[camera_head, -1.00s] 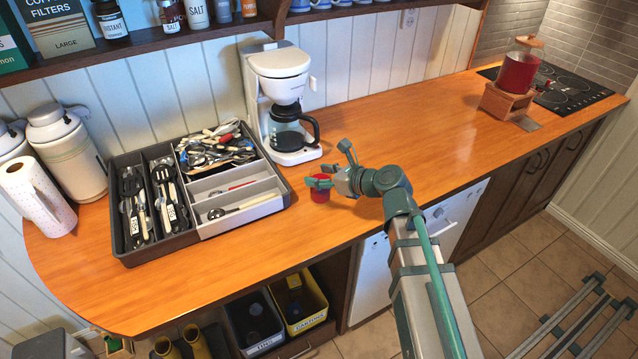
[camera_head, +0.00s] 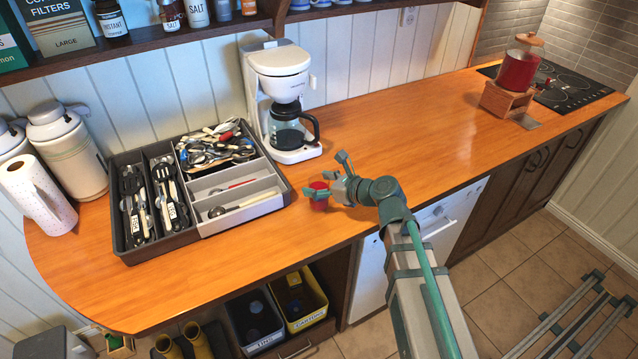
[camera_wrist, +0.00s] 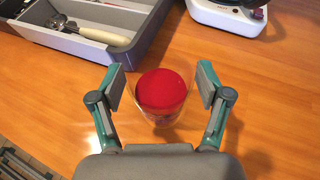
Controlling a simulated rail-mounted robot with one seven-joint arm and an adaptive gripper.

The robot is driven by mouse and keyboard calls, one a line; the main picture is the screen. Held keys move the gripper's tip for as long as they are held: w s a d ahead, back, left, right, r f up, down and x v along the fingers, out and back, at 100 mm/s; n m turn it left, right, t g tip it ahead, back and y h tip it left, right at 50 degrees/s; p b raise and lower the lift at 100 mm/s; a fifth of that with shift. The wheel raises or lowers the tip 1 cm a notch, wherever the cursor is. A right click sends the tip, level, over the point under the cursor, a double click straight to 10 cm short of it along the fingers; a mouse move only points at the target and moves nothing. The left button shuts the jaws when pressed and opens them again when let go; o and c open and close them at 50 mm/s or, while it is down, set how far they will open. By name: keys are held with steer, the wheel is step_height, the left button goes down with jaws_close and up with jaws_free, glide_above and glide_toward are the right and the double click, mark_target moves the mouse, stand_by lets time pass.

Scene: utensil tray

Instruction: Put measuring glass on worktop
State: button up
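The measuring glass (camera_head: 319,204) looks like a small clear cup with red contents. It stands upright on the orange wooden worktop (camera_head: 420,130), right of the utensil tray and in front of the coffee maker. In the wrist view the glass (camera_wrist: 162,92) sits between my two fingers, its red top facing the camera. My gripper (camera_head: 331,175) is open around it, and it also shows in the wrist view (camera_wrist: 161,87). The finger pads flank the rim with what look like narrow gaps. In the head view a finger partly hides the glass.
The grey utensil tray (camera_head: 245,214) with cutlery is at left. The white coffee maker (camera_head: 277,62) stands behind. A red jar on a wooden stand (camera_head: 505,103) is near the hob at far right. The worktop between coffee maker and stand is clear.

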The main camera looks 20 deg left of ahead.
stand_by(0.3)
steer(key=shift+r, duration=0.2)
steer(key=b+v, duration=0.2)
steer(key=v, duration=1)
